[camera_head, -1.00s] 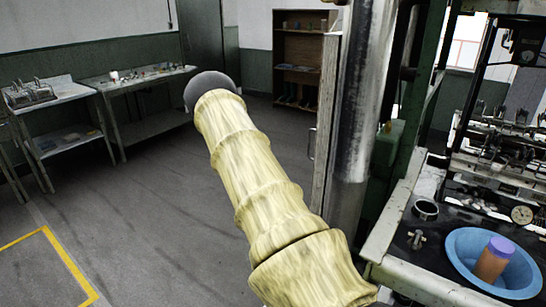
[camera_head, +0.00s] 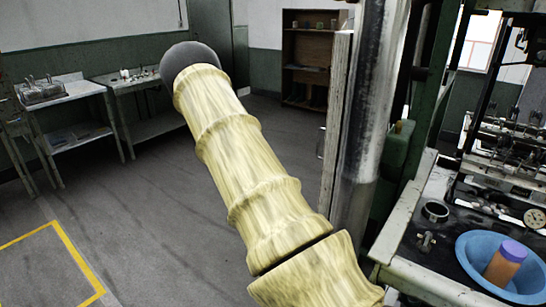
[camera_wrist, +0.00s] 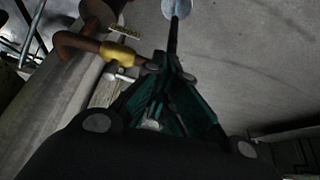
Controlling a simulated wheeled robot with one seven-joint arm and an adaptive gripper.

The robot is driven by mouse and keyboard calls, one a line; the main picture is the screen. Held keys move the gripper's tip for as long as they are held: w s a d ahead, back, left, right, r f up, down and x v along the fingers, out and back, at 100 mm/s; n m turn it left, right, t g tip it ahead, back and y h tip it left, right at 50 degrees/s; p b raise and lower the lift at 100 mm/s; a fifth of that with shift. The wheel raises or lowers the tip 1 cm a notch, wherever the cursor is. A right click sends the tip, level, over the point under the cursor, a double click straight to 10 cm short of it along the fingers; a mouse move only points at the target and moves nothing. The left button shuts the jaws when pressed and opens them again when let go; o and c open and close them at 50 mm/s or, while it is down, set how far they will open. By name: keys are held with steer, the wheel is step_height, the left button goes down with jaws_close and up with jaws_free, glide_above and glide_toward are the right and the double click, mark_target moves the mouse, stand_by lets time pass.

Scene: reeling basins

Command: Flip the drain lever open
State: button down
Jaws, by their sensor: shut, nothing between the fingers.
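In the wrist view, a rusty brown bent pipe or lever with a yellow sleeve (camera_wrist: 118,53) lies left of my gripper (camera_wrist: 170,66). It looks like the drain lever, but I cannot tell its setting. A small pale metal fitting (camera_wrist: 124,74) sits just below the sleeve. My gripper is shut and empty, its dark green fingers meeting to the right of the yellow sleeve. Whether they touch the lever is unclear. The head view shows neither lever nor gripper.
In the head view, a blue basin (camera_head: 478,246) holding an orange cylinder with a purple top (camera_head: 502,264) stands on the machine bench at right. A metal column (camera_head: 366,120) rises beside it. Worktables (camera_head: 68,96) stand at left; the floor between is open.

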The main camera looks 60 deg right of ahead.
steer(key=shift+v, duration=1.3)
steer(key=shift+a, duration=0.1)
